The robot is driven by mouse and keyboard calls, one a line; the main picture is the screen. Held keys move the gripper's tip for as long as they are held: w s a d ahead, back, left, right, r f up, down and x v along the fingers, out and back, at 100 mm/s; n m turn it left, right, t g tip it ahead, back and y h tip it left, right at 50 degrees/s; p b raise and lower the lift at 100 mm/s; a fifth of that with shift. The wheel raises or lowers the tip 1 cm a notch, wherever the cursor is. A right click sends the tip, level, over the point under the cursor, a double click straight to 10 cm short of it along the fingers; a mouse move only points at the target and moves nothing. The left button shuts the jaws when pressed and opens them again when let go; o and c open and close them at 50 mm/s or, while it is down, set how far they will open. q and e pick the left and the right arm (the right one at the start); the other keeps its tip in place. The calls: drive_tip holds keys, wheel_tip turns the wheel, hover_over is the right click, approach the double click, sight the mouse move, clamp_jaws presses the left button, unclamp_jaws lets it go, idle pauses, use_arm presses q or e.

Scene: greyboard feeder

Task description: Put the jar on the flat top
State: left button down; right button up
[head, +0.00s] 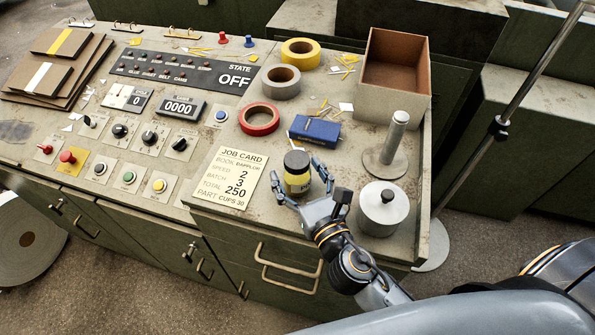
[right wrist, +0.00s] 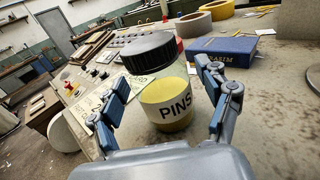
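The jar (head: 298,184) is small and yellow with a black lid. It stands upright on the flat top (head: 232,212) of the desk, right of the job card. In the right wrist view the jar (right wrist: 170,112) shows the word PINS. My right gripper (head: 297,179) is open, with one finger on each side of the jar. In the right wrist view, gaps show between the jar and the fingers, the right one narrow. My left gripper is not in view.
A blue book (head: 315,130) lies behind the jar. A lidded metal canister (head: 383,210) and a spindle on a round base (head: 385,160) stand to the right. Tape rolls, including a red one (head: 259,119), lie behind. An open cardboard box (head: 392,100) stands at the back right. Controls fill the left.

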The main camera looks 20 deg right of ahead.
drive_tip(key=shift+r, duration=0.25)
drive_tip(key=s+b, duration=0.1)
drive_tip(key=s, duration=0.2)
drive_tip(key=s+b, duration=0.2)
drive_tip(key=s, duration=0.2)
drive_tip(key=s+d+b, duration=0.1)
drive_tip(key=s+b, duration=0.1)
drive_tip(key=s, duration=0.1)
drive_tip(key=shift+s+f, duration=0.25)
drive_tip(key=shift+f, duration=0.1)
drive_tip(key=shift+s+d+r+b, duration=0.1)
drive_tip(key=shift+s+b, duration=0.05)
drive_tip(key=shift+s, duration=0.2)
drive_tip(key=shift+s+d+r+b, duration=0.1)
drive_tip(key=shift+s+b, duration=0.05)
drive_tip(key=shift+s, duration=0.2)
